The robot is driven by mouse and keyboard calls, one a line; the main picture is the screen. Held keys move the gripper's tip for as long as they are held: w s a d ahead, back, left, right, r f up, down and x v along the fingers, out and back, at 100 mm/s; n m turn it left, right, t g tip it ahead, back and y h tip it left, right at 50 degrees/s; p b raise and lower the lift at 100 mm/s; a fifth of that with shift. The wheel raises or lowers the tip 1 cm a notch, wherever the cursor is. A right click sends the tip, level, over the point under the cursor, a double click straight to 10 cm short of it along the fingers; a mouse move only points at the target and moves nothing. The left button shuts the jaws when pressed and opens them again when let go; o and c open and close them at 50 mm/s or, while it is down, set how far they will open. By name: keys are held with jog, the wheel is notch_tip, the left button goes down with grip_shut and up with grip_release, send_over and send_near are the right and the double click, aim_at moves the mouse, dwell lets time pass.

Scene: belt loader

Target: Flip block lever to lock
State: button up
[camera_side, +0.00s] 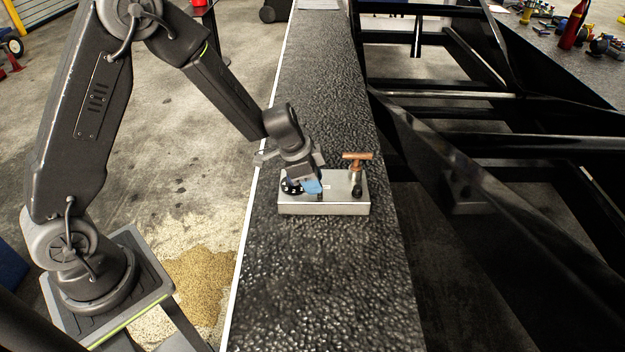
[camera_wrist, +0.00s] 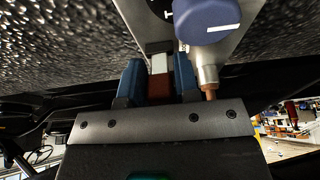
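A silver metal block (camera_side: 340,208) sits on the dark, bumpy beam; its plate also shows at the top of the wrist view (camera_wrist: 150,25). My gripper (camera_side: 308,186) is low over the block's left half, with its blue fingertips down at the block. In the wrist view, the two fingers of my gripper (camera_wrist: 159,82) stand apart. A short lever with a white part and a dark red part (camera_wrist: 160,75) shows between them. A gap shows on its left side; contact on the right is unclear. In the side view the lever is hidden by my gripper.
A copper T-handle (camera_side: 357,157) stands upright at the block's back right, with a small black knob (camera_side: 357,190) in front. A blue round knob (camera_wrist: 207,20) is close to the right finger. The beam (camera_side: 320,270) is clear in front of the block.

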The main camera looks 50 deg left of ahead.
jog(key=o, duration=0.4)
jog(key=v, duration=1.4)
jog(key=shift+f, duration=0.1)
jog(key=s+r+n+t+y, duration=0.1)
jog(key=s+r+n, duration=0.2)
jog(key=s, duration=0.4)
jog(key=s+d+r+n+y, duration=0.1)
jog(key=s+r+n, duration=0.2)
jog(key=s, duration=0.4)
jog(key=s+d+r+n+t+y, duration=0.1)
jog(key=s+r+n, duration=0.2)
jog(key=s, duration=0.4)
jog(key=shift+s+d+r+t, duration=0.1)
jog(key=shift+r+t, duration=0.2)
jog(key=shift+r, duration=0.15)
